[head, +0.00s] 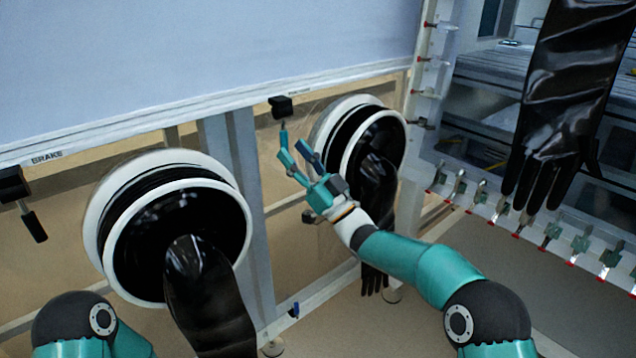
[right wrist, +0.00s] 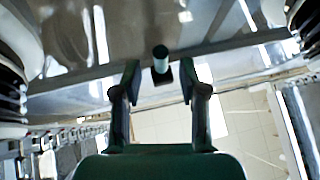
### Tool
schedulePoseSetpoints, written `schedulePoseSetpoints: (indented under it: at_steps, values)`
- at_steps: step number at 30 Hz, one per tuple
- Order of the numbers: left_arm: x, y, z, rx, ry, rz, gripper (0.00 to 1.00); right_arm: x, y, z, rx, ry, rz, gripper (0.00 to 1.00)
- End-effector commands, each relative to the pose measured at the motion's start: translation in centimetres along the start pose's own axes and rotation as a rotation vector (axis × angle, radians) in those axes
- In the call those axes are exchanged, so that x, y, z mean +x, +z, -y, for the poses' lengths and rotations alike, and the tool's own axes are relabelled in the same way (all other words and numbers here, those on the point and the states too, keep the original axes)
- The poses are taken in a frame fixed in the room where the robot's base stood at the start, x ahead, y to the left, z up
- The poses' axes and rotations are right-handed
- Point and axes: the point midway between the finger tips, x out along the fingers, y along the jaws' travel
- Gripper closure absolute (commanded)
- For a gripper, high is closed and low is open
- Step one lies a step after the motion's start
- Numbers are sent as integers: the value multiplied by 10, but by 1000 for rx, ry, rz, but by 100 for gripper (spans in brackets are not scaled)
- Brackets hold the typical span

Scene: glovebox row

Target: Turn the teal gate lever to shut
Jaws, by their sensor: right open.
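The teal gate lever (head: 284,134) hangs from a small black block (head: 282,107) on the rail under the pale panel. Its handle points down, close to the fingertips of my right gripper (head: 297,153). My right gripper is open and reaches up towards it from below. In the right wrist view, the lever (right wrist: 161,64) shows end-on between the two spread fingers of my right gripper (right wrist: 160,80), with a gap on each side. I cannot tell whether its handle lies within finger depth. My left gripper is out of view.
Round glove ports stand at left (head: 172,225) and right (head: 362,140) of the lever, each with a hanging black glove. A long black glove (head: 570,95) hangs at the upper right, beside a row of clips.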

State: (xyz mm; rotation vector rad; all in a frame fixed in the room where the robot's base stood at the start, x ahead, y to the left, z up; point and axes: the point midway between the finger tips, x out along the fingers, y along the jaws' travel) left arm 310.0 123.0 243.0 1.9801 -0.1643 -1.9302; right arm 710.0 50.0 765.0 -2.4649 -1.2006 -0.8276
Motion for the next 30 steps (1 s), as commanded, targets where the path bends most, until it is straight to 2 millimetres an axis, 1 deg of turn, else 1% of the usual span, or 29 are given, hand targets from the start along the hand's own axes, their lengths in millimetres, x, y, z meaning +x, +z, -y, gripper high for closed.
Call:
schedulePoseSetpoints:
  at_steps: [1,6,9,12,17,30]
  values:
    - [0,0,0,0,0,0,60,-10,0,-1,1,3,3,57]
    - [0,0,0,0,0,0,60,-44,1,-1,2,4,3,57]
    - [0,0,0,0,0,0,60,-60,0,0,1,3,1,57]
    - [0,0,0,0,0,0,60,-71,1,0,0,2,1,57]
    - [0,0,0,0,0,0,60,-79,1,0,0,1,0,57]
    - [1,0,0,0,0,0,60,-80,0,0,-1,2,0,57]
